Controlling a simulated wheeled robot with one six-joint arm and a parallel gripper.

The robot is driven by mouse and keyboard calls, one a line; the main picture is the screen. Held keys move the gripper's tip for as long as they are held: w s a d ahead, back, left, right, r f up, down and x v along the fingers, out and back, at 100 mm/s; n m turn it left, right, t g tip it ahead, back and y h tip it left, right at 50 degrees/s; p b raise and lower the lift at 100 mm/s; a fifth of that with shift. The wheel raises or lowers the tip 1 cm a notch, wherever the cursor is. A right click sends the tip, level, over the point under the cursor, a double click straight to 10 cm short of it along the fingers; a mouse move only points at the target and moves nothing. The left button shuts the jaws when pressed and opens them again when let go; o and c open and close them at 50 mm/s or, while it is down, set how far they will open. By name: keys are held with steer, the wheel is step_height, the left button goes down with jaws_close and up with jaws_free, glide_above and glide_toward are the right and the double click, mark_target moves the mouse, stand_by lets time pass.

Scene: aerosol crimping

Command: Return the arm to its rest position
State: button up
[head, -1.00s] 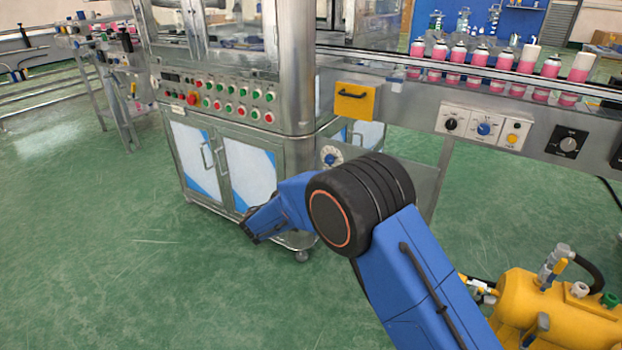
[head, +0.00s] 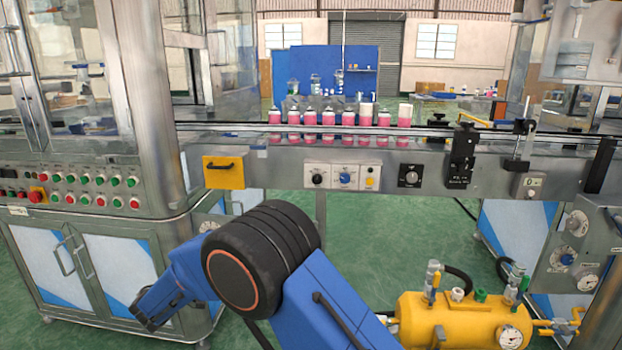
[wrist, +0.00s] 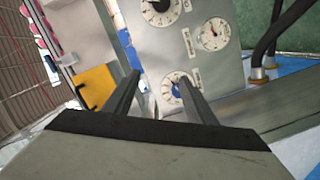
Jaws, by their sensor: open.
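My blue arm (head: 325,295) with its black joint shows at the bottom of the head view, bent and reaching down to the left. My gripper (head: 140,318) is at its far end, low in front of the left machine's cabinet, small and partly hidden there. In the wrist view my gripper (wrist: 158,90) shows two dark fingers held apart with nothing between them. Beyond the fingers is a grey panel with white dials (wrist: 208,32).
The steel machine (head: 95,190) with a button panel stands at left. A conveyor (head: 285,165) carries several pink cans. A yellow tank (head: 455,318) with a gauge sits at lower right.

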steer(key=w+d+r+m+g+h, duration=0.1)
steer(key=d+r+m+g+h, duration=0.3)
steer(key=d, duration=1)
steer(key=w+d+r+g, duration=0.1)
steer(key=d+r, duration=0.5)
steer(key=d, duration=0.7)
steer(key=s+d+r+m+g, duration=0.1)
steer(key=s+d+g, duration=0.15)
steer(key=d, duration=0.45)
steer(key=s+d+r+g, duration=0.1)
steer(key=s+d+r, duration=0.15)
steer(key=d, duration=0.45)
steer(key=s+d+r+m+g, duration=0.1)
steer(key=s+d+g, duration=0.15)
steer(key=d, duration=0.55)
steer(key=s+d+m+g+y, duration=0.2)
steer(key=s+d+y, duration=0.1)
steer(key=s+d, duration=1.25)
steer(key=s+f+m+y, duration=0.1)
steer(key=s+f+y, duration=0.1)
steer(key=s, duration=0.8)
steer(key=s+f+m+t+y, duration=0.1)
steer(key=s+f+y, duration=0.1)
steer(key=s, duration=0.8)
steer(key=shift+y, duration=0.3)
steer(key=shift+f, duration=0.1)
